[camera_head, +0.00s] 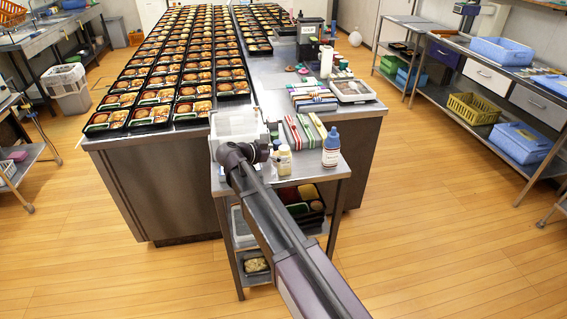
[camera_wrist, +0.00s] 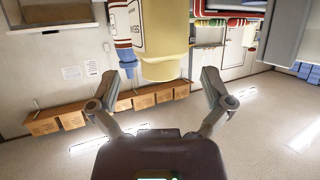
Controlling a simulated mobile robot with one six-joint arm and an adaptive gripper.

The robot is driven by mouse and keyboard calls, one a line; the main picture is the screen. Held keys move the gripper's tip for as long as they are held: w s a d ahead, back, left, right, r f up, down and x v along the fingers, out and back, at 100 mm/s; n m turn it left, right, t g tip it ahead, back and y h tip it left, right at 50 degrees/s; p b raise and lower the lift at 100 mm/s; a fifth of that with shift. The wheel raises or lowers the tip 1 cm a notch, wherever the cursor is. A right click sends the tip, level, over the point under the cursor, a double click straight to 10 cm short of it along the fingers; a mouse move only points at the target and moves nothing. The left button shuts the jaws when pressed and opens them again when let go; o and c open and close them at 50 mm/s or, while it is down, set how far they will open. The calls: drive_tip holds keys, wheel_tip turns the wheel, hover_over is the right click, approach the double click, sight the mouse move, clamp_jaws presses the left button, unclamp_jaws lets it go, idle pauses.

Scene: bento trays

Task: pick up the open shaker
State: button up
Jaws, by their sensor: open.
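The shaker (camera_head: 282,160) is a small cream-yellow bottle on the front of the small steel table, just right of my wrist. In the wrist view, which looks upside down, the shaker (camera_wrist: 163,45) hangs from the top edge, with its label partly turned away. No cap shows on its end. My gripper (camera_wrist: 157,88) is open there, its two fingers spread, with the shaker's end just beyond the gap between them and nothing held. In the head view my gripper is largely hidden by my own arm.
A white bottle with a blue cap (camera_head: 331,148) stands right of the shaker; its blue cap (camera_wrist: 128,72) is close beside the shaker in the wrist view. A white box-like container (camera_head: 237,128) is left. Striped boxes (camera_head: 302,131) lie behind. Bento trays (camera_head: 184,110) fill the long counter.

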drive_tip(key=shift+b+x, duration=0.4)
drive_tip(key=shift+x, duration=1.15)
drive_tip(key=c, duration=1.1)
